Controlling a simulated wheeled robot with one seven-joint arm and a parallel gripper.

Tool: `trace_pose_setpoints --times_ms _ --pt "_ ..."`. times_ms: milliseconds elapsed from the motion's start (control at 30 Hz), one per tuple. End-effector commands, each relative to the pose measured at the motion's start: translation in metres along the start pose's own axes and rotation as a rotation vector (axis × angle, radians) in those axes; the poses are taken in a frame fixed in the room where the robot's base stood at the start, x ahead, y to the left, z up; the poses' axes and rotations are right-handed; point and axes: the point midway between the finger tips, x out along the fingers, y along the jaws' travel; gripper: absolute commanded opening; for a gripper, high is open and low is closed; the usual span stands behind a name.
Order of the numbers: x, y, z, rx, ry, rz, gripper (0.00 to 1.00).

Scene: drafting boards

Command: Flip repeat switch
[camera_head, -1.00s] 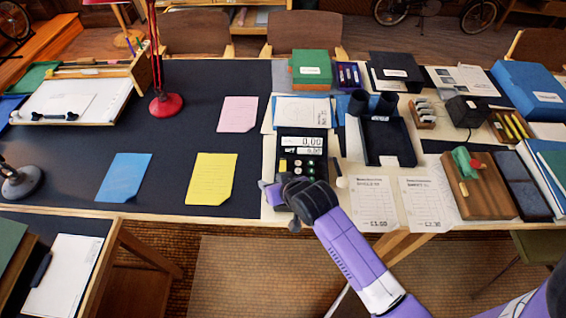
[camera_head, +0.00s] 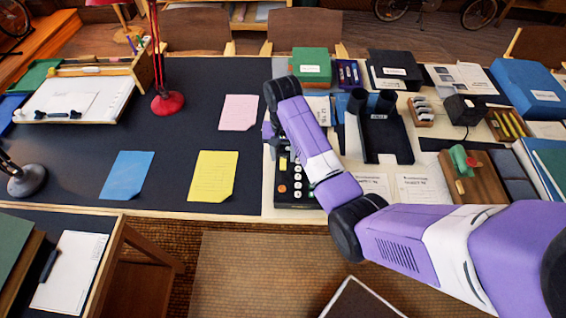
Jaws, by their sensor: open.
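The black keypad machine (camera_head: 293,196) stands on the table with its lower keys in view. My arm hides its display and upper part. I cannot make out a switch marked repeat on it. My gripper (camera_head: 268,132) is at the machine's upper left, mostly hidden behind my wrist. A little purple of it shows beside the dark mat. I cannot tell whether it touches the machine. It is open, and nothing is seen in it.
A black tray stand (camera_head: 388,141) with two dark cylinders is right of my arm. A green box (camera_head: 311,65) is behind. A wooden block (camera_head: 463,183) with a green part lies right.

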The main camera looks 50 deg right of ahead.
Motion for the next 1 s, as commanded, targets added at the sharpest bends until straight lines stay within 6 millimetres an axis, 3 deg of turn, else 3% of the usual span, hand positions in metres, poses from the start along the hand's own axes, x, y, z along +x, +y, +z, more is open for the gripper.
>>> trace_pose_setpoints --times_ms 300,700,733,933,1000 --pt "0.044 0.0 0.0 -0.001 0.0 0.0 0.42" --pt "0.055 0.0 0.0 -0.001 0.002 -0.001 0.42" --pt "0.055 0.0 0.0 -0.001 0.002 -0.001 0.4" --pt "0.055 0.0 0.0 -0.001 0.002 -0.001 0.01" --pt "0.055 0.0 0.0 -0.001 0.002 -0.001 0.0"
